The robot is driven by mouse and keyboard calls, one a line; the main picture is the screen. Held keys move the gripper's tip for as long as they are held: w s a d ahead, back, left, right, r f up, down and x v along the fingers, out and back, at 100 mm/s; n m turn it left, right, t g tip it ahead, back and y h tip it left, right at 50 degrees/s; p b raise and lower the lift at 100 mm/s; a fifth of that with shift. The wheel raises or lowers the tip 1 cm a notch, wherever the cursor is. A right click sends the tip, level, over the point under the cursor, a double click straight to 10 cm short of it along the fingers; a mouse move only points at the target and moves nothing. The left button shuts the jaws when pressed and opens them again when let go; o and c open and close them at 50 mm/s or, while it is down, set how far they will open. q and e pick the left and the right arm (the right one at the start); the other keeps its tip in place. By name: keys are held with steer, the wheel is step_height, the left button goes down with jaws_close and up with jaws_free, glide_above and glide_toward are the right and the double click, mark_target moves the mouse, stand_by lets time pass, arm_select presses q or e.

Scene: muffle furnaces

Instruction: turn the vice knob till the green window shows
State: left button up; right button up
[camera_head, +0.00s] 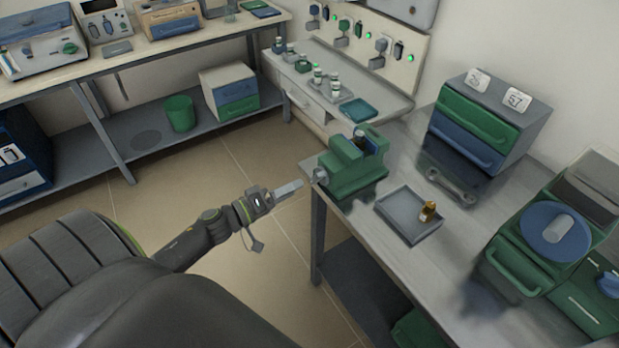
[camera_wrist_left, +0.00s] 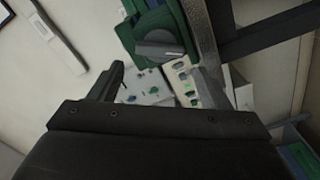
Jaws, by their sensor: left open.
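The green vice (camera_head: 352,168) stands on the near left corner of the grey workbench. Its grey knob (camera_head: 320,175) faces left, towards my left gripper (camera_head: 292,187). In the left wrist view the knob (camera_wrist_left: 160,46) sits on the green vice body (camera_wrist_left: 150,20), ahead of my left gripper (camera_wrist_left: 158,82). The two fingers are apart with nothing between them, and the gripper is short of the knob, not touching it. I cannot make out whether a green window shows on the vice. My right gripper is in neither view.
A grey tray (camera_head: 394,222) with a small amber bottle (camera_head: 428,211) lies right of the vice. A drawer cabinet (camera_head: 482,122) and a green machine with a blue disc (camera_head: 540,222) stand farther right. Open floor (camera_head: 265,245) lies around my left arm.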

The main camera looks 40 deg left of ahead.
mark_target(313, 179)
arm_select(q)
steer(key=x, duration=0.6)
steer(key=shift+w+p, duration=0.15)
steer(key=shift+p, duration=0.15)
steer(key=c, duration=0.7)
